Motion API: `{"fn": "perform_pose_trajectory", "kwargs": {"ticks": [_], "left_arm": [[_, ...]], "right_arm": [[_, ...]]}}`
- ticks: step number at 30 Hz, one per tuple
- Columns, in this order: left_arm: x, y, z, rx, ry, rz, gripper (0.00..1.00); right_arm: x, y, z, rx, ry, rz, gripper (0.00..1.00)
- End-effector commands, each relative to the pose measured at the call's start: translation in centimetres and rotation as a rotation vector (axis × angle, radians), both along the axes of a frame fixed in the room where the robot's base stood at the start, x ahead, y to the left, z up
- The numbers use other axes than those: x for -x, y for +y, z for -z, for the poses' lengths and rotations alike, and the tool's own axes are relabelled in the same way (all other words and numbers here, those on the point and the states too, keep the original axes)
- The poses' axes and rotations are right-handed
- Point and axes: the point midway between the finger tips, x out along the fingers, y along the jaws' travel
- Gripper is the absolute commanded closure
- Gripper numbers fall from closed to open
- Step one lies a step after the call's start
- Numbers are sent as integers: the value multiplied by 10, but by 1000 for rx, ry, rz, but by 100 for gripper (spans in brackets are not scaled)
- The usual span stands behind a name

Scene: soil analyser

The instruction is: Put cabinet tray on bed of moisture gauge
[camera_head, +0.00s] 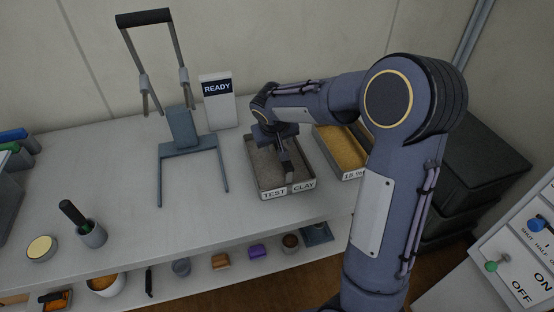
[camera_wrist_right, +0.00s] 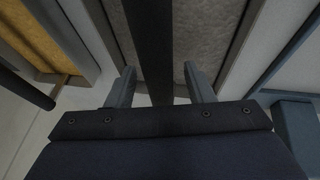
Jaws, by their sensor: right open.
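A grey tray labelled "TEST CLAY" (camera_head: 289,190), filled with grey material, sits on the bench at the centre. It fills the upper middle of the wrist view (camera_wrist_right: 215,40). My right gripper (camera_head: 287,165) is over this tray. In the wrist view its two fingers (camera_wrist_right: 160,88) are apart, with a dark bar (camera_wrist_right: 151,45) between them; I cannot tell whether they touch it. A blue-grey U-shaped frame (camera_head: 190,150) with a tall handle stands left of the tray. A white panel reading "READY" (camera_head: 217,88) stands behind. My left gripper is not in view.
A tray of yellow material (camera_head: 344,148) is close to the right of the clay tray, partly behind my arm. A cup with a dark-handled tool (camera_head: 92,234) and a round tin (camera_head: 42,248) stand at the left. Small items sit on a lower shelf. The bench front is clear.

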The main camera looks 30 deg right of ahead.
Motion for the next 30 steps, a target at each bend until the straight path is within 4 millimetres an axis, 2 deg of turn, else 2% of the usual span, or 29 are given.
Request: {"fn": "perform_pose_trajectory", "kwargs": {"ticks": [2,12,26,30], "left_arm": [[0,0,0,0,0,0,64],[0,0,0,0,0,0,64],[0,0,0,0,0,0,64],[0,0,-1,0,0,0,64]], "right_arm": [[0,0,0,0,0,0,55],[0,0,0,0,0,0,99],[-1,0,-3,0,-3,-1,100],[-1,0,-9,1,-5,0,100]]}}
